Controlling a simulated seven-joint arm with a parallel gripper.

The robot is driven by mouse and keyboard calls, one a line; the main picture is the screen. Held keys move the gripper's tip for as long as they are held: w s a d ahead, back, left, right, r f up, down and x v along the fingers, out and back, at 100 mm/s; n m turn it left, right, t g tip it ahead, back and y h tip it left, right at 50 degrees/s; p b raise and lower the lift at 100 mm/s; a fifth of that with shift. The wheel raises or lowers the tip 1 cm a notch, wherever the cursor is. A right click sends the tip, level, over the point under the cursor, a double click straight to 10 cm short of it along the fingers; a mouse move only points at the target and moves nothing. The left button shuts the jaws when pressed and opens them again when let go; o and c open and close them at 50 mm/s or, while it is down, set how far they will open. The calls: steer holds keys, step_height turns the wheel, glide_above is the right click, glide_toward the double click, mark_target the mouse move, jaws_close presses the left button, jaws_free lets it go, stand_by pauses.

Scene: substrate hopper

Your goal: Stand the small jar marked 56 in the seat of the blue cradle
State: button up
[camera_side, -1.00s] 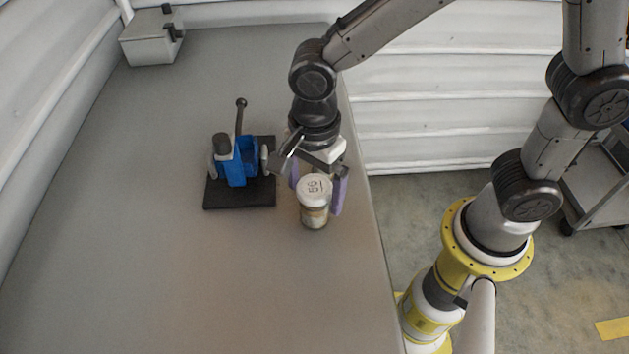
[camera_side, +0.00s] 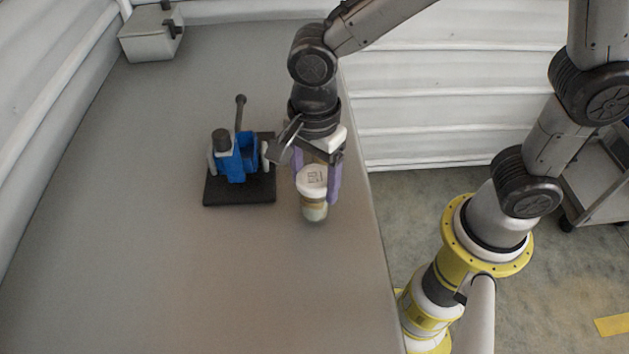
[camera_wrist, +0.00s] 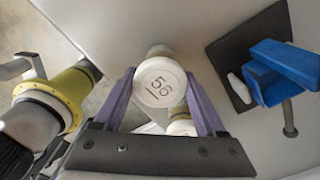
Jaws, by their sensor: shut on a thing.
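The small jar (camera_side: 313,205) has a white lid marked 56 and tan contents. My gripper (camera_side: 318,190) is shut on it, with a purple finger on each side. In the wrist view the lid with 56 (camera_wrist: 159,82) sits between the fingertips (camera_wrist: 160,95). The jar appears slightly raised and a little tilted in the side view; the gap under it is hard to judge. The blue cradle (camera_side: 236,165) stands on a black base plate (camera_side: 240,193), left of my gripper and apart from it. It also shows at the right of the wrist view (camera_wrist: 285,62). Its seat is partly hidden.
A dark knobbed lever (camera_side: 240,115) rises behind the cradle, with pale posts beside it. A grey box (camera_side: 150,42) stands at the far left corner. The table (camera_side: 150,270) is clear in front and left. Its right edge is close to the jar.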

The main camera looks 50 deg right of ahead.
steer(key=shift+r, duration=1.85)
step_height(320, 180, up, 19)
steer(key=w+a, duration=0.2)
steer(key=w, duration=0.8)
steer(key=w+f, duration=0.1)
steer(key=w, duration=0.7)
steer(key=shift+w+d+f, duration=0.1)
steer(key=shift+d+f, duration=0.05)
steer(key=shift+f, duration=4.45)
steer(key=shift+d+f, duration=0.1)
steer(key=shift+f, duration=4.5)
steer(key=shift+f, duration=0.35)
steer(key=o, duration=1.1)
steer(key=shift+r, duration=0.1)
